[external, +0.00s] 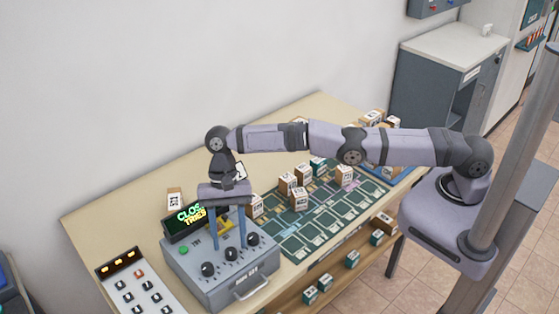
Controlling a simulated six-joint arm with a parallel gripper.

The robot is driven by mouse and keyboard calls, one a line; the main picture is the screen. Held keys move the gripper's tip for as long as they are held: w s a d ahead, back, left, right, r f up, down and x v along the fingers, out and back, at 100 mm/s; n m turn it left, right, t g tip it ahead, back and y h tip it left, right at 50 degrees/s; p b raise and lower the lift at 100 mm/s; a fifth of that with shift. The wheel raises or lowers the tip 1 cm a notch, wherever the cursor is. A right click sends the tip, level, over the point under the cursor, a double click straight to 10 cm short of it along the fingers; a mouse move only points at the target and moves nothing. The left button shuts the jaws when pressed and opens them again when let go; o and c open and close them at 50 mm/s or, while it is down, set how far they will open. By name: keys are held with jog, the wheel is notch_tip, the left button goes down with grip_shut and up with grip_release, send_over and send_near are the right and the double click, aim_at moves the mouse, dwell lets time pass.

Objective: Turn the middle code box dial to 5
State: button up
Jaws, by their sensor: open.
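The grey code box (186,277) stands on the table with three black dials in a row on its sloped top. The middle dial (231,254) sits between a left dial (208,269) and a right dial (253,239). My gripper (229,246) points down over the box, its two blue fingers apart, one to each side of the middle dial's area. I cannot tell whether the fingertips touch it. The dial's number setting is too small to read. A display (186,220) on the box shows green "CLOS" and yellow "TRIES", partly hidden by my gripper.
A keypad panel (133,290) with switches and orange lights lies left of the box. A dark green sorting mat (290,246) with several small boxes (300,198) covers the table to the right. A handle (250,288) juts from the box's front. The table's back left (120,215) is clear.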

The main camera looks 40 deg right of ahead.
jog(key=shift+w+d+r+p, duration=0.1)
jog(key=shift+r+p, duration=0.45)
jog(key=shift+r, duration=0.15)
notch_tip(320, 180, up, 3)
jog(key=shift+f+p, duration=0.15)
jog(key=shift+p, duration=1)
jog(key=shift+r+p, duration=1.9)
jog(key=shift+r, duration=0.05)
jog(key=shift+f, duration=0.1)
